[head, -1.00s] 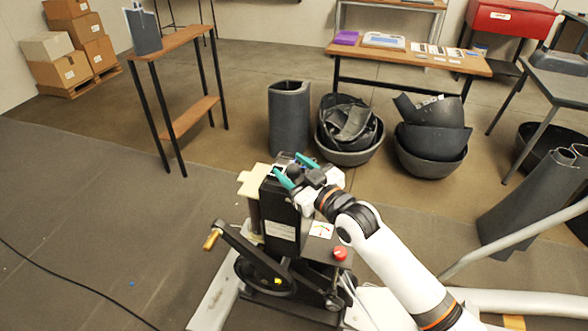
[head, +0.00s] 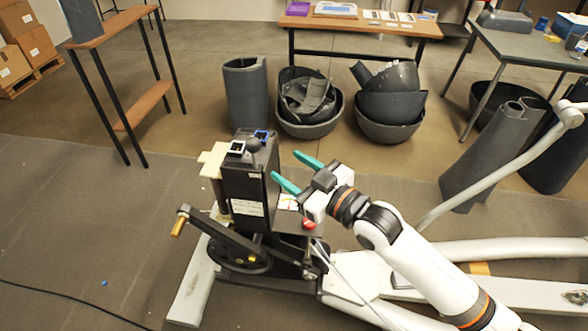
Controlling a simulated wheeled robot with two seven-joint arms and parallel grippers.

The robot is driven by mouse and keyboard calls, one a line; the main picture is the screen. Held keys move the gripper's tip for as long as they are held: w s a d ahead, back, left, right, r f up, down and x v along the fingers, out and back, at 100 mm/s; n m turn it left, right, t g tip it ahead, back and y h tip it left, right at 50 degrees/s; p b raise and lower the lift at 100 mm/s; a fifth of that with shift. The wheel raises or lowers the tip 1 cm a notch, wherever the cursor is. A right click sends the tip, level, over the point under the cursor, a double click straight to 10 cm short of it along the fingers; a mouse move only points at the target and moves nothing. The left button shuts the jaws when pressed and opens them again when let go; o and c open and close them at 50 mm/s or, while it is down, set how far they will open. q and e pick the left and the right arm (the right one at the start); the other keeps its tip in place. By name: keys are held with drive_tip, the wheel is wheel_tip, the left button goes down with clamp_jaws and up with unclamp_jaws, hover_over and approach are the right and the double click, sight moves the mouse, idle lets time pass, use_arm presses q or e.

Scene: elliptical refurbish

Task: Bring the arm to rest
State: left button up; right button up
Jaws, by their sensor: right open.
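My right gripper (head: 297,172) has teal fingers that are spread apart with nothing between them. It is just to the right of the top of the elliptical machine's black upright housing (head: 249,180), apart from it in the picture. The housing top carries a dark round knob (head: 253,143) and small blue-and-white fittings. My white right arm (head: 415,255) comes in from the lower right, over the machine's frame. A red knob (head: 309,224) shows just below the gripper, partly covered. My left gripper is not in view.
A crank with a wooden-coloured handle (head: 178,227) sticks out left of the housing. White frame tubes (head: 505,250) run right. Behind stand dark bins of curved shells (head: 390,122), a grey cylinder (head: 246,92) and tables.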

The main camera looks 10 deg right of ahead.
idle(0.3)
drive_tip(key=w+d+f+m+g+h, duration=0.1)
drive_tip(key=w+d+f+m+h, duration=0.15)
drive_tip(key=f, duration=0.65)
drive_tip(key=w+d+f+m+h, duration=0.1)
drive_tip(key=d+f+h, duration=0.25)
drive_tip(key=f, duration=0.65)
drive_tip(key=s+d+f+m+g+h, duration=0.1)
drive_tip(key=s+d+f, duration=0.2)
drive_tip(key=f, duration=0.4)
drive_tip(key=s+d+f+m+g+h, duration=0.15)
drive_tip(key=s+f, duration=0.25)
drive_tip(key=f, duration=0.4)
drive_tip(key=s+d+f+g, duration=0.2)
drive_tip(key=s+d+f, duration=0.1)
drive_tip(key=f, duration=0.4)
drive_tip(key=s+d+f+g+h, duration=0.2)
drive_tip(key=s+d+f+g, duration=0.1)
drive_tip(key=s+f, duration=1.05)
drive_tip(key=s+f+g, duration=0.2)
drive_tip(key=s+f, duration=0.1)
drive_tip(key=s, duration=0.9)
drive_tip(key=s+f+m+g, duration=0.1)
drive_tip(key=s+f, duration=0.3)
drive_tip(key=s, duration=0.8)
drive_tip(key=shift+a+g, duration=0.3)
drive_tip(key=shift+g, duration=0.55)
